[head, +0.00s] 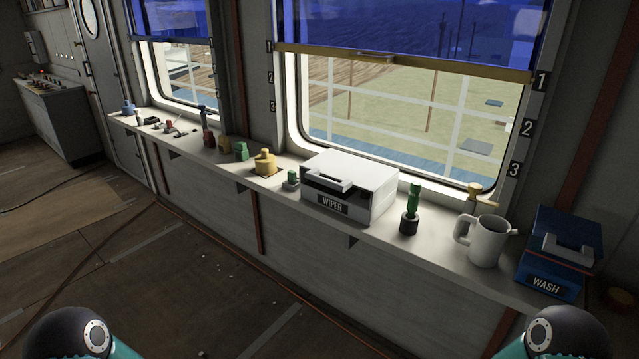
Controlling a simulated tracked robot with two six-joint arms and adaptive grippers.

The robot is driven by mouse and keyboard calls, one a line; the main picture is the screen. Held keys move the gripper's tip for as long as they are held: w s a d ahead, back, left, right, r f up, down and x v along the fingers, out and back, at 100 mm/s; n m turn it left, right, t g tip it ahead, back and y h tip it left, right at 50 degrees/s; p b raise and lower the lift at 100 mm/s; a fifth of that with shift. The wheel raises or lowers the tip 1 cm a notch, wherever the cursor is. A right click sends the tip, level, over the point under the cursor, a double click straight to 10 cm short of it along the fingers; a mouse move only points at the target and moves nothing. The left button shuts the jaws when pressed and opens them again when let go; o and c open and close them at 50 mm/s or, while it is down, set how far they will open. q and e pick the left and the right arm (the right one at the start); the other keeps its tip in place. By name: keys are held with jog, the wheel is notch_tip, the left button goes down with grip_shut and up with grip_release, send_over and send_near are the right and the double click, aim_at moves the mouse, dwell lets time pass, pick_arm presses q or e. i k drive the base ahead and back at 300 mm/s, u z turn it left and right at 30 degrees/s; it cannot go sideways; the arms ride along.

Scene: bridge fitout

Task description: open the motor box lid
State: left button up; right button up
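A white box with a black front band lettered WIPER (349,188) stands on the sill shelf below the large window. No label reads "motor"; this is the box that best fits the motor box. Its white lid (365,170) lies flat and looks shut. A dark and pale handle (329,181) sits at the front edge of the lid. The inside of the box is hidden. Neither gripper is in view; only rounded parts of my two arms show at the bottom left and bottom right corners.
A green-handled tool in a dark holder (410,211), a white mug (487,241) and a blue WASH box (558,255) stand right of the white box. A small green item (291,179) and a yellow fitting (265,162) stand left. The floor (190,280) before the shelf is mostly clear.

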aim_at(351, 170)
jog(key=i, duration=0.9)
jog(key=z, duration=0.05)
